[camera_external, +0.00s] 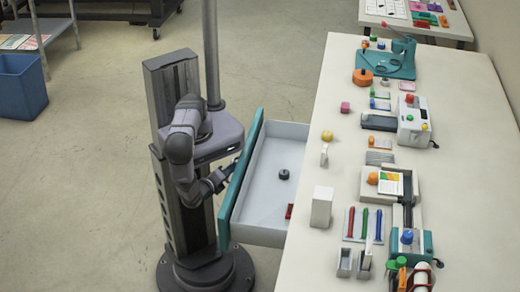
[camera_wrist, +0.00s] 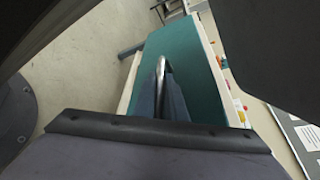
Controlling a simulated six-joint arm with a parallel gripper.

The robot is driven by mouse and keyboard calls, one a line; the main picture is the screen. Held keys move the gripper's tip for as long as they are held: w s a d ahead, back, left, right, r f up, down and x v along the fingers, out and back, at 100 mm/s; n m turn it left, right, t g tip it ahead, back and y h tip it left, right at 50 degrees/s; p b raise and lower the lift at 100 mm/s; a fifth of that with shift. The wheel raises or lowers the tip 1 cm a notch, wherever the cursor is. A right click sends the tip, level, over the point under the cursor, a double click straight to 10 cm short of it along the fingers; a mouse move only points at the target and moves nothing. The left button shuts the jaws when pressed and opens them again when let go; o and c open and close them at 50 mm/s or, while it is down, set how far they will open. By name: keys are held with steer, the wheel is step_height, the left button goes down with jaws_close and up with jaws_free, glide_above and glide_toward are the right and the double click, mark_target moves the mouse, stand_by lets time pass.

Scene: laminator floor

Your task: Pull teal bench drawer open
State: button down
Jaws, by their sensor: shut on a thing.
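The drawer with a teal front (camera_external: 241,180) stands well out from the long white bench (camera_external: 335,75). Its pale inside shows a dark round knob-like piece (camera_external: 283,174) and a small red block (camera_external: 289,211). In the wrist view the teal front (camera_wrist: 190,45) fills the middle, with a metal bar handle (camera_wrist: 160,72) on it. My gripper (camera_wrist: 162,85) is shut on that handle, with its two dark fingers on either side. In the external view my gripper (camera_external: 228,172) is at the outer side of the drawer front, partly hidden by it and by my arm.
The bench top holds a teal press (camera_external: 398,62), a white box (camera_external: 321,207), coloured pens (camera_external: 364,224) and several small devices. A blue bin (camera_external: 22,86) and a metal cart stand at the upper left. The floor left of my base is clear.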

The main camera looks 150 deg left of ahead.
steer(key=shift+s+d, duration=0.9)
steer(key=shift+d, duration=0.05)
steer(key=c, duration=2.1)
jaws_free()
steer(key=b+v, duration=0.1)
steer(key=v, duration=0.6)
steer(key=shift+d, duration=0.15)
steer(key=shift+w+r, duration=0.1)
